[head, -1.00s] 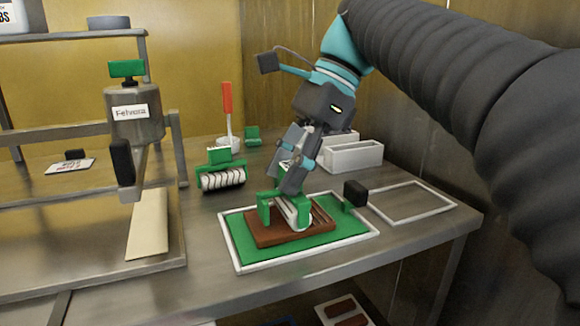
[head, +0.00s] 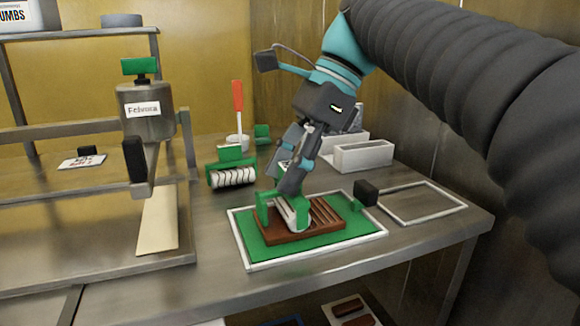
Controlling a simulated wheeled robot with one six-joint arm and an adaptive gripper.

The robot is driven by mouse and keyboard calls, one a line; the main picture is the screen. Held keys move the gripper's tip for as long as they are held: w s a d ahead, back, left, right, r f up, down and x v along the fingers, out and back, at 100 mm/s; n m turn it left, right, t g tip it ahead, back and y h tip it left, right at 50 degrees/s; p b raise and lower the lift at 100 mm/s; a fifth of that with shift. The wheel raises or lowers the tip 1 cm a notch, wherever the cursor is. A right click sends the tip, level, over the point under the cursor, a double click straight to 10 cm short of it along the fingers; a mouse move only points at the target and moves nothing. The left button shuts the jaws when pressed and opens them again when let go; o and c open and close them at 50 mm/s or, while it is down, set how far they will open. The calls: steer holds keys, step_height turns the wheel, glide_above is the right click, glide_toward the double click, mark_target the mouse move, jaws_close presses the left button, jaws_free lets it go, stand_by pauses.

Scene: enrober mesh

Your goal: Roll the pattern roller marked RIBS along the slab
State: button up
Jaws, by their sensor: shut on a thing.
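My gripper (head: 291,180) is shut on the green handle frame of a pattern roller (head: 297,214). The roller's pale drum rests on the brown slab (head: 327,214), or very close to it; its marking cannot be read. The slab lies on a green mat (head: 256,250) with a white border. Parallel grooves show across the slab's right part, to the right of the roller. The slab's left part, under and beside the green frame, is partly hidden by it.
A second roller (head: 234,177) with dark slanted stripes stands at the back left, beside a white pot with a red-handled tool (head: 238,110). White bins (head: 363,158) stand behind. A white-outlined rectangle (head: 420,203) is empty. A hopper (head: 147,110) stands left.

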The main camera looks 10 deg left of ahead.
mark_target(259, 194)
steer(key=shift+s+a, duration=0.5)
steer(key=shift+a, duration=0.35)
steer(key=shift+s+a, duration=0.5)
steer(key=shift+a, duration=0.3)
stand_by(1.0)
steer(key=shift+r, duration=3.45)
steer(key=shift+s, duration=0.1)
